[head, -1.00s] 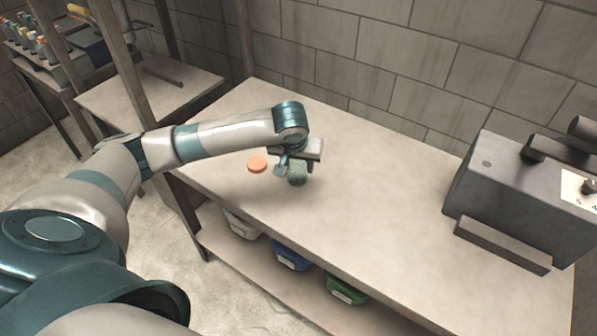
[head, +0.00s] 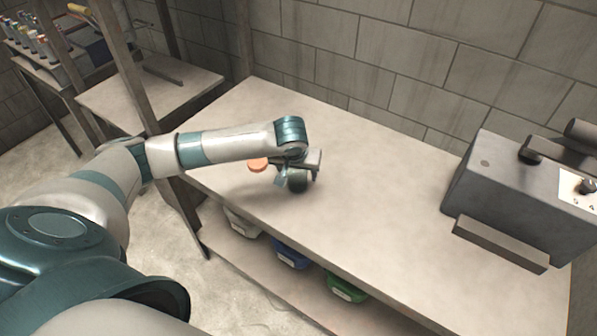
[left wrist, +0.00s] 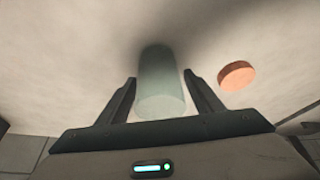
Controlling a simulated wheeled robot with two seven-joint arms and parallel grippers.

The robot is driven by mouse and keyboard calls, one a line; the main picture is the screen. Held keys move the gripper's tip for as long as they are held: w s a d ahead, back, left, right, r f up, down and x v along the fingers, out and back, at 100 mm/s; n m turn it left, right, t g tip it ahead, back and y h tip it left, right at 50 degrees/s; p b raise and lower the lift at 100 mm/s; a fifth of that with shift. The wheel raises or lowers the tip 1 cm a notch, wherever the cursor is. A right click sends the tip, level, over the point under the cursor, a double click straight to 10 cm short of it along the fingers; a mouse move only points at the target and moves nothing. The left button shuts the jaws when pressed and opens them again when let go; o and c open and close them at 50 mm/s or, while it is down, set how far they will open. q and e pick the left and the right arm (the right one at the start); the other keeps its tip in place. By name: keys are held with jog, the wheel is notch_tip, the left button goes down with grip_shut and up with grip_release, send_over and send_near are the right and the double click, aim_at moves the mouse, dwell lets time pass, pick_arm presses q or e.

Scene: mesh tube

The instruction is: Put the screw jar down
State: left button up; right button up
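The screw jar (head: 297,182) is a greenish, cylindrical jar under my left gripper on the workbench, and it seems to stand on the bench top. In the left wrist view the pale jar (left wrist: 160,85) is between the two dark fingers. My left gripper (head: 298,176) is open around it, with a narrow gap on each side; the fingers also show in the wrist view (left wrist: 160,80). An orange round lid (head: 257,165) lies on the bench to the left of the jar, and it also shows in the wrist view (left wrist: 236,76). My right gripper is not in view.
The workbench (head: 375,200) is clear between the jar and a dark grey machine (head: 530,195) at the right. Bins stand on the shelf below: white (head: 241,222), blue (head: 291,254) and green (head: 346,288). A smaller table (head: 150,95) is at the back left.

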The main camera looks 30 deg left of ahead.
pick_arm(q)
jog(key=shift+s+d+r, duration=0.1)
jog(key=shift+r, duration=0.45)
jog(key=b+v, duration=0.1)
jog(key=v, duration=1)
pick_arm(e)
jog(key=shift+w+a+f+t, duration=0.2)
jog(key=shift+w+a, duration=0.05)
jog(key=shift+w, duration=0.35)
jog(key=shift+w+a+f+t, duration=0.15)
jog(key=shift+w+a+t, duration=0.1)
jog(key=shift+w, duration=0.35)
pick_arm(q)
jog(key=shift+o, duration=0.5)
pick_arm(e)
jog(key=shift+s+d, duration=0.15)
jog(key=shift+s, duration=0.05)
